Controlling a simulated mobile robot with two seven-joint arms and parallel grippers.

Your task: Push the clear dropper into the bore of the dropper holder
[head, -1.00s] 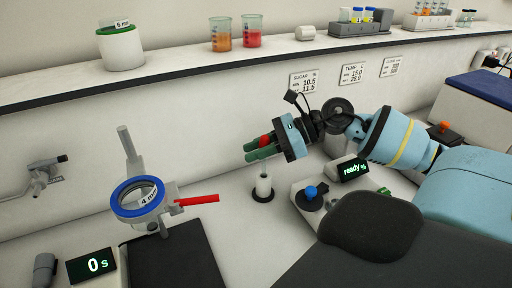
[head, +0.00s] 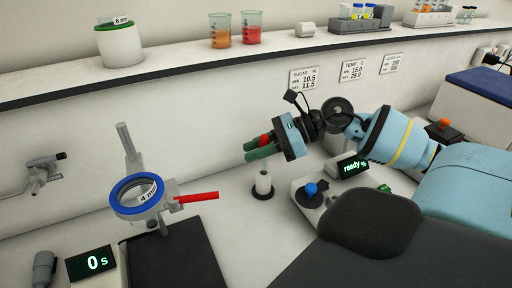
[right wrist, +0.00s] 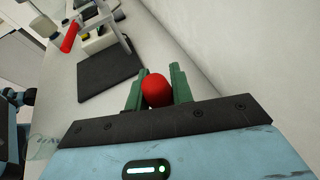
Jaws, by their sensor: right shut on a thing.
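My right gripper (head: 251,149) has green fingers and is shut on the red bulb of the dropper (head: 265,140). In the right wrist view the red bulb (right wrist: 156,90) sits between the two green fingers (right wrist: 156,88). The dropper holder (head: 263,184) is a small white upright cylinder on a round black base, standing on the counter just below the gripper. The gripper is above it and apart from it. My left gripper does not show.
A device with a blue knob (head: 311,189) and a "ready" display (head: 353,168) stands right of the holder. A blue-ringed stand (head: 137,212) with a red handle (head: 197,198) is at left by a black mat (head: 190,262). A shelf runs behind.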

